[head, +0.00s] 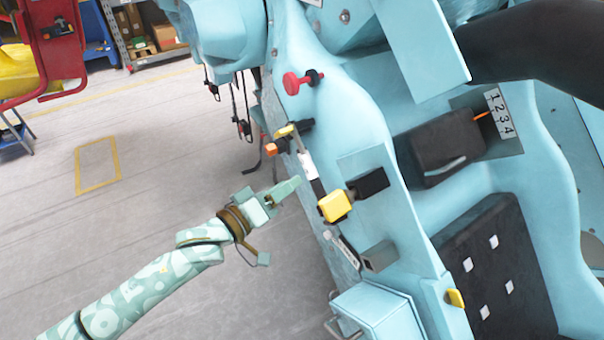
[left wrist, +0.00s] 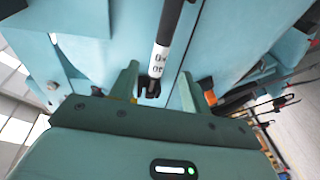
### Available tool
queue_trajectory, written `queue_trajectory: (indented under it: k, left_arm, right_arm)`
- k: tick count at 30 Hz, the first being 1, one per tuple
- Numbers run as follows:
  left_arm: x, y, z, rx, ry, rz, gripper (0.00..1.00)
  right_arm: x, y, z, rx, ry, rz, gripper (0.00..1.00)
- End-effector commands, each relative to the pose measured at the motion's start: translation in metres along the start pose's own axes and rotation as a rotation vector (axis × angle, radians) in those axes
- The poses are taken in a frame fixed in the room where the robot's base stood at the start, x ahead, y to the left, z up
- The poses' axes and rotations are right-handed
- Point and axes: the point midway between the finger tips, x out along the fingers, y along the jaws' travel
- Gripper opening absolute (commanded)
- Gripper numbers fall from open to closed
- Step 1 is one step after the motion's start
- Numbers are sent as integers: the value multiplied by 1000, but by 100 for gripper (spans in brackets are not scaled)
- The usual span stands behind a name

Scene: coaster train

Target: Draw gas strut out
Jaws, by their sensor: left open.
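The gas strut (head: 308,165), a thin rod with a white-labelled part and dark lower section, lies along the pale blue train car's side. It runs between a small yellow clip (head: 285,130) and a yellow block (head: 335,206). My left gripper (head: 287,190) is open and empty, just left of the strut. In the left wrist view the strut (left wrist: 164,47) comes down from the top, and its black forked end appears between my two spread fingers (left wrist: 156,88). I cannot tell whether the fingers touch it.
A black block (head: 368,184) sticks out beside the yellow block. A second labelled rod with a grey block (head: 379,256) is below. A red knob (head: 292,83) is above, and a pale blue box (head: 372,310) juts out lower down.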

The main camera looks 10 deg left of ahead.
Motion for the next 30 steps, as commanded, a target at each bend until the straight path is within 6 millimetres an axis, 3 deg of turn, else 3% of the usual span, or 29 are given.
queue_trajectory:
  k: [3, 9, 21, 22, 27, 29, 30]
  left_arm:
    - [26, 0, 0, 2, 2, 2, 47]
    - [55, 0, 0, 1, 0, 1, 47]
    - [64, 0, 0, 2, -1, 0, 47]
    - [64, 0, 0, 2, -1, 0, 44]
    - [64, 0, 0, 2, -1, 0, 0]
    - [64, 0, 0, 2, -1, -1, 0]
    - [64, 0, 0, 2, -1, -1, 10]
  right_arm:
    - [3, 0, 1, 0, -1, 0, 36]
    - [6, 0, 1, 0, -2, -1, 36]
    - [6, 0, 1, 0, -2, 0, 36]
    - [6, 0, 1, 0, -2, 0, 36]
    - [6, 0, 1, 0, -2, 0, 36]
    - [6, 0, 1, 0, -2, 0, 36]
    - [6, 0, 1, 0, -2, 0, 36]
